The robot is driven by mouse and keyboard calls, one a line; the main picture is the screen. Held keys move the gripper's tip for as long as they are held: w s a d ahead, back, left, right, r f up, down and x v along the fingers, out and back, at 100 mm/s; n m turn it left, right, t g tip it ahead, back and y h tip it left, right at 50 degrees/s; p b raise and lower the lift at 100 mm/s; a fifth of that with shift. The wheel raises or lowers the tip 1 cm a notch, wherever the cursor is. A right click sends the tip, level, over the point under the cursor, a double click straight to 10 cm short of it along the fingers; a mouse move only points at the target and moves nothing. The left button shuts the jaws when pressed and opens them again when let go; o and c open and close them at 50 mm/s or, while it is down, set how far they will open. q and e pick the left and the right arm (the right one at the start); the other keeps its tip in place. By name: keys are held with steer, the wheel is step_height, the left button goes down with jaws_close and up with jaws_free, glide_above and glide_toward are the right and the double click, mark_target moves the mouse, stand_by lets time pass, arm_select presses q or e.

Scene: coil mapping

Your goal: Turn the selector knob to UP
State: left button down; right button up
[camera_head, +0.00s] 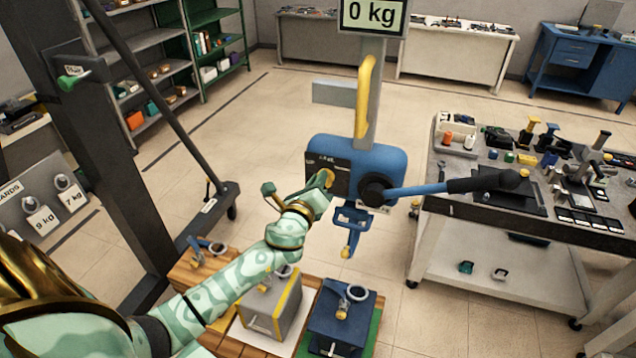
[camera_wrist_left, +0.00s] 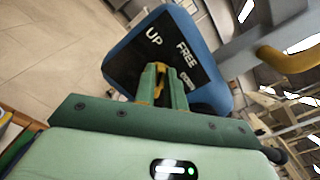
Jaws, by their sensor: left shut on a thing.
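The hoist (camera_head: 386,158) is a blue block with a black label plate, hanging below the 0 kg display. The yellow selector knob (camera_head: 328,177) sits on this plate; in the left wrist view the knob (camera_wrist_left: 159,81) shows between my fingers. My left gripper (camera_head: 321,186) comes up from the lower left and is shut on the knob. In the left wrist view, UP and FREE read on the plate (camera_wrist_left: 172,48); a third label is too small to read. The knob's pointing direction is mostly hidden by the fingers. My right gripper is not in view.
A blue lever (camera_head: 425,189) with a black grip sticks out right of the hoist. A blue hook (camera_head: 350,222) hangs below. Blue and grey weight boxes (camera_head: 343,318) stand underneath. A dark post (camera_head: 110,150) stands left; a tool cart (camera_head: 440,195) stands right.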

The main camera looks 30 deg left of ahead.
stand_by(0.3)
arm_select(q)
steer(key=c, duration=1.5)
jaws_free()
steer(key=shift+o, duration=0.2)
steer(key=b+v, duration=0.2)
steer(key=v, duration=1.4)
steer(key=shift+s, duration=0.2)
steer(key=shift+a+n, duration=0.1)
steer(key=shift+n, duration=0.2)
